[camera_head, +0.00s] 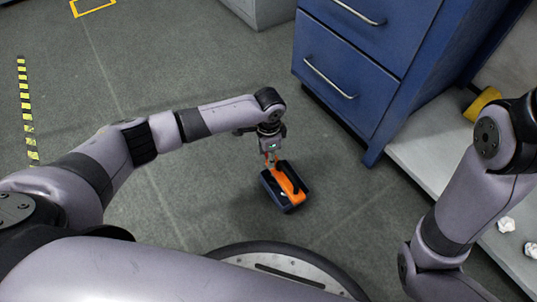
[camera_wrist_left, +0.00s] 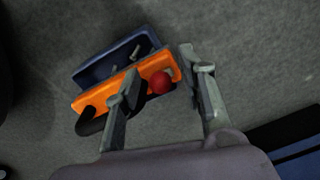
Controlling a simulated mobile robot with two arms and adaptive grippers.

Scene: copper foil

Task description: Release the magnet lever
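An orange tool (camera_head: 291,184) with a black handle lies across a small dark blue tray (camera_head: 270,198) on the floor. In the left wrist view the orange tool (camera_wrist_left: 95,97) carries a round red knob (camera_wrist_left: 160,82), which I take to be the lever's end. Small metal pieces lie in the tray (camera_wrist_left: 92,72). My left gripper (camera_head: 271,160) points down just above the tray's far side. In the wrist view its fingers (camera_wrist_left: 160,62) are spread, with the red knob between them; I see no grip on it. My right gripper is out of view.
A blue drawer cabinet (camera_head: 345,75) stands behind and right of the tray. A pale low shelf (camera_head: 425,135) on the right holds a yellow object (camera_head: 483,103) and crumpled white pieces (camera_head: 506,224). The grey floor left of the tray is clear.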

